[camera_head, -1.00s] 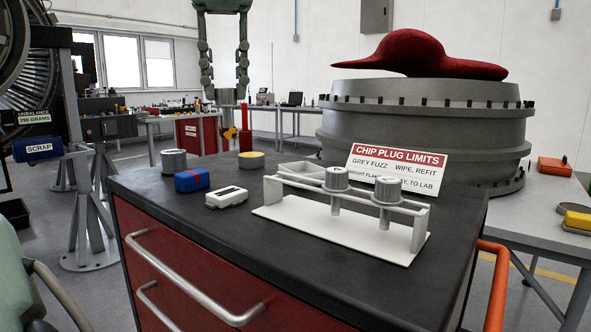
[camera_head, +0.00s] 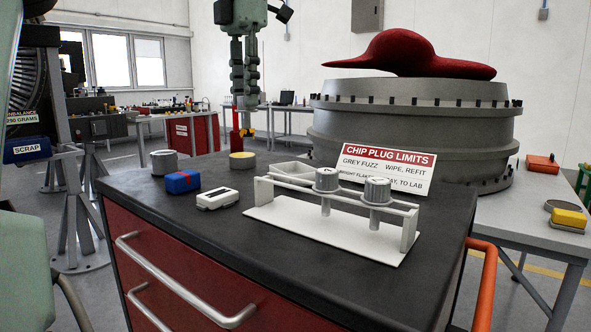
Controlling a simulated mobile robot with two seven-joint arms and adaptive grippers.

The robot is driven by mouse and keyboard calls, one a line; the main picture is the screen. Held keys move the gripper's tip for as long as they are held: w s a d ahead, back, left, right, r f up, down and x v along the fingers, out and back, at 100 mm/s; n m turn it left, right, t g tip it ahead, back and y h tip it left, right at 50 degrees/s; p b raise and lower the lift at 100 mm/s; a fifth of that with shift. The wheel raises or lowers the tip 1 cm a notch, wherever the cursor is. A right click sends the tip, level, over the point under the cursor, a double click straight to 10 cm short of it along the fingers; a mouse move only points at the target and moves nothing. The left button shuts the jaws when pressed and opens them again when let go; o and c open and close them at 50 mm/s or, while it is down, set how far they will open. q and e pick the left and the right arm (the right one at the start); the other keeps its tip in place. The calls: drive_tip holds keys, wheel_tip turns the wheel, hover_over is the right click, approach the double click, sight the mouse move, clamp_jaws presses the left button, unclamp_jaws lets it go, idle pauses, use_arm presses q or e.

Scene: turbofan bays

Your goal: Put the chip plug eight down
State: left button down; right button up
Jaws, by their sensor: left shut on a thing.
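My left gripper (camera_head: 247,98) hangs from the top of the picture, fingers down, beyond the back edge of the dark bench top (camera_head: 130,198). It is shut on a chip plug (camera_head: 247,117), mostly hidden by the fingers; its number cannot be read. Two grey-capped plugs, the left one (camera_head: 326,180) and the right one (camera_head: 377,191), stand upright in the white rack (camera_head: 285,224). Another grey-capped piece (camera_head: 164,163) stands at the bench's back left. My right gripper is out of view.
The chip plug limits sign (camera_head: 385,166) stands behind the rack. The bench's front left is clear.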

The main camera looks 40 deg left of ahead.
use_arm(q)
drive_tip(key=w+d+f, duration=0.1)
drive_tip(key=w+f, duration=0.2)
drive_tip(key=w+d+f, duration=0.1)
drive_tip(key=w+f, duration=0.2)
drive_tip(key=w, duration=0.1)
drive_tip(key=w+d+f+p, duration=0.1)
drive_tip(key=w+d+f, duration=0.1)
drive_tip(key=w+f, duration=0.1)
drive_tip(key=shift+w+f, duration=0.2)
drive_tip(key=shift+f, duration=0.65)
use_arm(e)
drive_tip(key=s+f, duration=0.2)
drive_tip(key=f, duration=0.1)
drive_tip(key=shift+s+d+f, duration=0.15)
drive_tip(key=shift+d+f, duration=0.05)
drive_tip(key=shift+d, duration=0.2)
use_arm(q)
drive_tip(key=shift+f, duration=0.15)
drive_tip(key=c, duration=1.3)
unclamp_jaws()
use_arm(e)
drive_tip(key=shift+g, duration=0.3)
use_arm(q)
drive_tip(key=shift+o, duration=0.2)
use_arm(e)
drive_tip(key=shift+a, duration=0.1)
